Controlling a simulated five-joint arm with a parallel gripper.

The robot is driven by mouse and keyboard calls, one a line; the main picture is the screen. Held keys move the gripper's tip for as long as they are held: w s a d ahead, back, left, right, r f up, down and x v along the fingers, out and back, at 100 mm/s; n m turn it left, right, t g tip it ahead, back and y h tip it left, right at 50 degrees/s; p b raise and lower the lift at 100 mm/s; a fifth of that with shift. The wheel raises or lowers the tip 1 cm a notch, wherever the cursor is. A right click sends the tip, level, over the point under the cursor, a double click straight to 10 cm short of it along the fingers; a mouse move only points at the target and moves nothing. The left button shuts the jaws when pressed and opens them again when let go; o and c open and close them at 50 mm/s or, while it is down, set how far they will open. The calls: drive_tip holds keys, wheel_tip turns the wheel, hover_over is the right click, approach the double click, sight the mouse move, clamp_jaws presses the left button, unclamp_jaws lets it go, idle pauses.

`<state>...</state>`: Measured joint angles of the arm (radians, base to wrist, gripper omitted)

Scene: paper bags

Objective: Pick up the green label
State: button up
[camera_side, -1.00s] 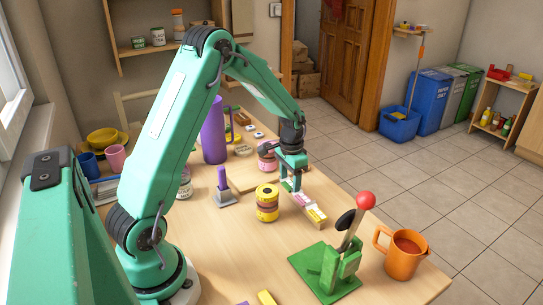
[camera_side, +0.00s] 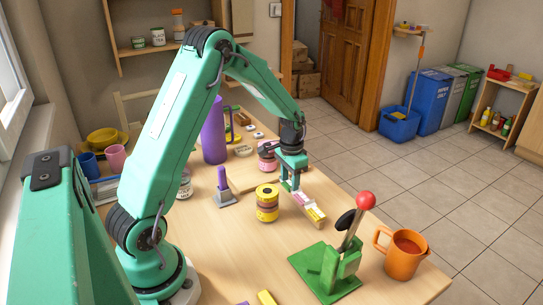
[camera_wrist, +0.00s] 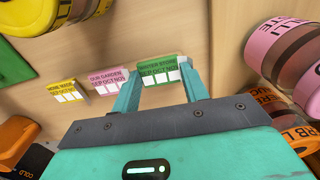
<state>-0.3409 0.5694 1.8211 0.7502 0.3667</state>
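The green label (camera_wrist: 158,69), printed "WINTER STORE" with white tabs below the print, is upper centre in the wrist view. It is the rightmost of a row with a pink label (camera_wrist: 107,80) and a yellow label (camera_wrist: 63,91). My gripper (camera_wrist: 161,70) has its two fingers apart, one at each end of the green label. I cannot tell whether the fingertips touch it. There the green label is mostly hidden by the fingers.
A yellow jar (camera_side: 267,203) stands left of the labels, and a pink jar (camera_side: 267,156) stands behind. A green lever stand (camera_side: 325,268) and an orange mug (camera_side: 405,255) are in front. Table between the jar and the lever stand is free.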

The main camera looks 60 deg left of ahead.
drive_tip(key=shift+c, duration=0.7)
drive_tip(key=shift+r, duration=0.75)
drive_tip(key=r, duration=0.3)
drive_tip(key=shift+d+r, duration=0.2)
drive_tip(key=shift+d, duration=0.15)
drive_tip(key=s+d+r, duration=0.2)
drive_tip(key=d+r, duration=0.4)
drive_tip(key=d, duration=0.4)
drive_tip(key=shift+s+d+r, duration=0.15)
drive_tip(key=shift+s+d, duration=0.05)
drive_tip(key=shift+d, duration=0.15)
